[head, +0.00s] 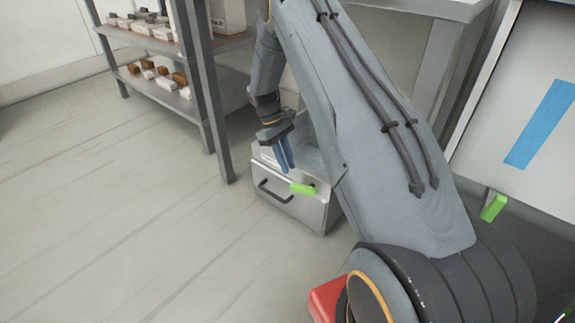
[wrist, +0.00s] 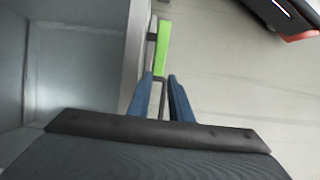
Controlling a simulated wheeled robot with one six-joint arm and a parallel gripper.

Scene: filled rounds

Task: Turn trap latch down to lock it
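The trap is a grey metal box (head: 318,209) on the floor, with a black handle (head: 276,193) on its front. A green latch (head: 303,188) lies roughly sideways near the front's upper right, its dark pivot at its right end. My gripper (head: 286,156) hangs just above the front edge with its blue fingers pointing down. In the wrist view, my gripper (wrist: 162,93) has its fingers apart, with nothing held between them. The green latch (wrist: 162,48) is just beyond the fingertips, and the dark handle shows in the gap. I cannot tell whether a finger touches the latch.
A shelf rack (head: 205,90) with small boxes stands left of the trap. A white panel (head: 525,95) with a blue strip and a second green piece (head: 494,207) are at right. A red object (head: 327,300) is near my base. The floor (head: 110,230) at left is clear.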

